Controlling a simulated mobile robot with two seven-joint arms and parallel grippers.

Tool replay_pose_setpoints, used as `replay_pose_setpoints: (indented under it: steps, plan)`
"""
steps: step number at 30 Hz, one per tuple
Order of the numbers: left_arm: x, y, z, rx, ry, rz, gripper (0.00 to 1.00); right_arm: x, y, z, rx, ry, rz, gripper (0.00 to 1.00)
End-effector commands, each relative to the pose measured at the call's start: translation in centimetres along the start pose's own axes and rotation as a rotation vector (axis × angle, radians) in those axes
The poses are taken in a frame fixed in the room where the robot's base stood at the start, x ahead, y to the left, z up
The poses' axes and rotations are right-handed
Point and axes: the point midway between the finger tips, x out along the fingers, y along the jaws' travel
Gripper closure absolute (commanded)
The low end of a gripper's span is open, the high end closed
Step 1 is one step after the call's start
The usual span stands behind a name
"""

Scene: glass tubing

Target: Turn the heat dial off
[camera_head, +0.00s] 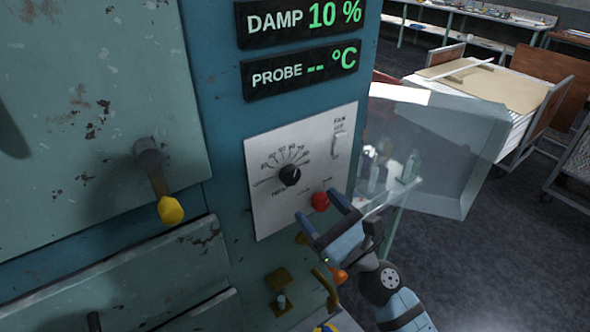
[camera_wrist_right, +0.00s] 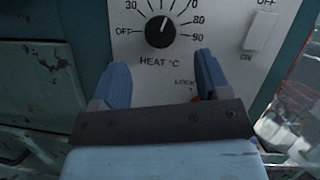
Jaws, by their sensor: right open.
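The heat dial (camera_head: 290,175) is a round black knob on a white control panel (camera_head: 270,215). In the right wrist view the dial (camera_wrist_right: 160,31) has a white mark pointing up and slightly right, away from OFF at the left of its scale. The number it points at is cut off. My right gripper (camera_head: 320,212) is open, in front of the panel's lower right, below and right of the dial. In the right wrist view its two blue fingers (camera_wrist_right: 162,64) are spread below the dial, with nothing visible between them. My left gripper is not in view.
A red knob (camera_head: 320,201) sits close to my right fingertips, mostly hidden in the wrist view. A white fan switch (camera_head: 338,146) is up and right of the dial. A yellow-tipped handle (camera_head: 171,210) sticks out at left. A clear box (camera_head: 435,150) stands at right.

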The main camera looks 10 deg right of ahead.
Motion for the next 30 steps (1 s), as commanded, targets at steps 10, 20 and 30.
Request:
replay_pose_setpoints:
  steps: [10, 20, 30]
  plan:
    - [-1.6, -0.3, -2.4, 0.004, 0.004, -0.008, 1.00, 6.4, -0.1, 0.2, -0.001, -0.001, 0.000, 0.31]
    - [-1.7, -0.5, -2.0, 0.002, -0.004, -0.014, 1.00, 7.7, 0.1, 0.0, -0.002, 0.000, 0.001, 0.31]
    - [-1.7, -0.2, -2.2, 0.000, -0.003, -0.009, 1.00, 7.6, 0.0, 0.0, -0.002, 0.000, 0.001, 0.77]
